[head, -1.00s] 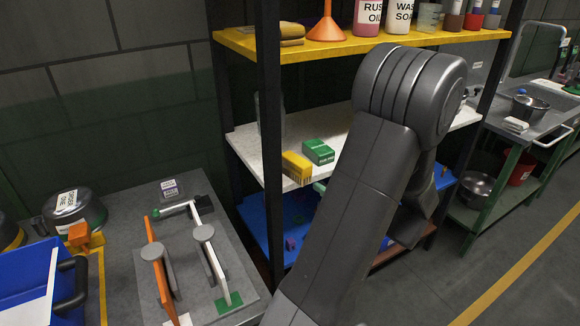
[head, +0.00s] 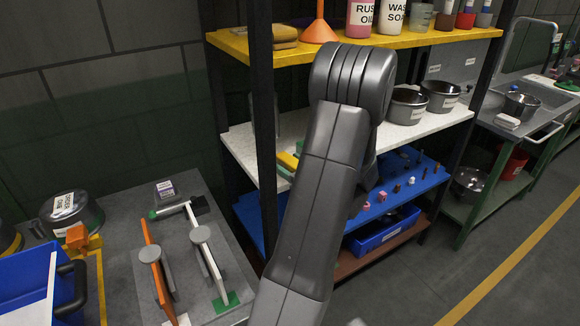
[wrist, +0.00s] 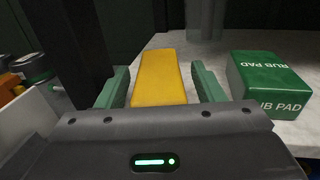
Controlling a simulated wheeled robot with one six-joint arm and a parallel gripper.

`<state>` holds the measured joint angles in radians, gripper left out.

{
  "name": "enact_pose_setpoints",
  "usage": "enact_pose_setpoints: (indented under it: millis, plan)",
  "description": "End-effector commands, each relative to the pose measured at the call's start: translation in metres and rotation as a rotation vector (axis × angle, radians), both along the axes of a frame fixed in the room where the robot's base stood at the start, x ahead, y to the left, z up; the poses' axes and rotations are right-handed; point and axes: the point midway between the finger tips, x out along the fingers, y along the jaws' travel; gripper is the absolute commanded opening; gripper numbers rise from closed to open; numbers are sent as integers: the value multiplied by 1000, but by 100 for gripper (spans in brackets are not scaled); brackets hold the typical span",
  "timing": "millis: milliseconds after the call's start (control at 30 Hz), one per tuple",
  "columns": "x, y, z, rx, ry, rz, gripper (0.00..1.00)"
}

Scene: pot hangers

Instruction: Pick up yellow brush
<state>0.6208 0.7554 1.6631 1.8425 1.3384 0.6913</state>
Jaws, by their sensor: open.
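The yellow brush (wrist: 160,78) is a yellow block lying on the white shelf; in the head view only part of it (head: 288,160) shows beside my arm. My gripper (wrist: 162,84) is open, with a green finger on each side of the brush. A gap shows between the brush and the right finger; the left finger is closer to it. I cannot tell whether that finger touches it. In the head view my arm hides most of the gripper.
A green rub pad (wrist: 268,82) lies just right of the right finger. A dark shelf post (head: 263,120) stands close on the left. The yellow shelf (head: 340,50) is above and the blue shelf (head: 425,182) below. Pots (head: 405,105) stand on the white shelf's right.

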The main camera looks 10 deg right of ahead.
Motion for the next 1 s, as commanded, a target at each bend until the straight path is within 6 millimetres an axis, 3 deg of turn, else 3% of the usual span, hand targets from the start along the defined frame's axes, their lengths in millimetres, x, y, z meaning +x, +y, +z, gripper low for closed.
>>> enact_pose_setpoints:
  millis: [267,500,533,833,1000]
  plan:
    - [3,2,0,0,0,0,62]
    - [3,2,0,0,0,0,15]
    - [3,2,0,0,0,0,12]
    - [3,2,4,0,-1,0,12]
    - [3,2,24,-4,-5,0,12]
